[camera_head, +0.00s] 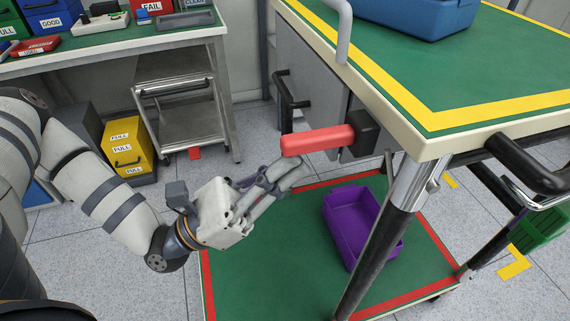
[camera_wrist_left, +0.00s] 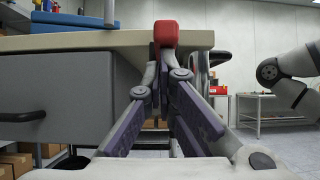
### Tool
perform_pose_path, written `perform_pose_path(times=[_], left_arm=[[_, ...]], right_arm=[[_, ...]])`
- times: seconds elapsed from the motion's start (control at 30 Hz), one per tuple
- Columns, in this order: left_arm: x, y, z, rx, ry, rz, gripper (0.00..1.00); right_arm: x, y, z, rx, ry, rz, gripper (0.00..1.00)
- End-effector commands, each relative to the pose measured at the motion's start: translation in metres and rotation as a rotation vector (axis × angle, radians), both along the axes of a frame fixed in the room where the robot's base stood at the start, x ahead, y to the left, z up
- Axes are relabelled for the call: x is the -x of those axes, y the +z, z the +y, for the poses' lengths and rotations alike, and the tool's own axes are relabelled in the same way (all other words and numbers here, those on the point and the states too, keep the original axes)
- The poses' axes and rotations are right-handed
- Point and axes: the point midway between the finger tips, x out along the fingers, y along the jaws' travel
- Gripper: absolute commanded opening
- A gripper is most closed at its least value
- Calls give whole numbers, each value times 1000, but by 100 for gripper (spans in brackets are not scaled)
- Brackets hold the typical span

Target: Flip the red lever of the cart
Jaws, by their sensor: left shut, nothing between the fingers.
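The red lever (camera_head: 318,140) sticks out to the left from a black mount (camera_head: 363,133) under the near corner of the cart's top (camera_head: 425,140). It lies about level. In the left wrist view the red lever (camera_wrist_left: 166,35) shows end-on, straight ahead at the fingertips. My left gripper (camera_head: 298,168) is shut and empty, with its fingertips just below the lever in the head view. It also shows in the left wrist view (camera_wrist_left: 165,62), fingers together. I cannot tell whether they touch the lever. My right gripper is not in view.
The cart's lower green shelf (camera_head: 270,260) holds a purple bin (camera_head: 355,225). A blue crate (camera_head: 425,15) stands on top. A grey drawer box (camera_head: 315,75) with a black handle hangs underneath. A steel trolley (camera_head: 180,105) and yellow bins (camera_head: 127,145) stand at the back left.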

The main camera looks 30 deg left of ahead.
Motion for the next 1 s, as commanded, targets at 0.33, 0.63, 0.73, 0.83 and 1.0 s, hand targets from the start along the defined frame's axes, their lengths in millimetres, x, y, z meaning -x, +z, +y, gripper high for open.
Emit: perform_pose_path(times=[0.33, 0.63, 0.73, 0.83, 1.0], left_arm=[[-6, -52, 7, 2, -11, 9, 0], [48, -58, 52, -1, -9, 1, 0], [58, -62, 60, -1, -11, 2, 0], [64, -63, 65, 0, -12, 0, 0], [67, -63, 67, 0, -14, 0, 0]], right_arm=[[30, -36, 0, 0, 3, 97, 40], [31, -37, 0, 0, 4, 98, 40], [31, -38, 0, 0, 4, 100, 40], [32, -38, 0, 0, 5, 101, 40], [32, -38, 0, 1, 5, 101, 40]])
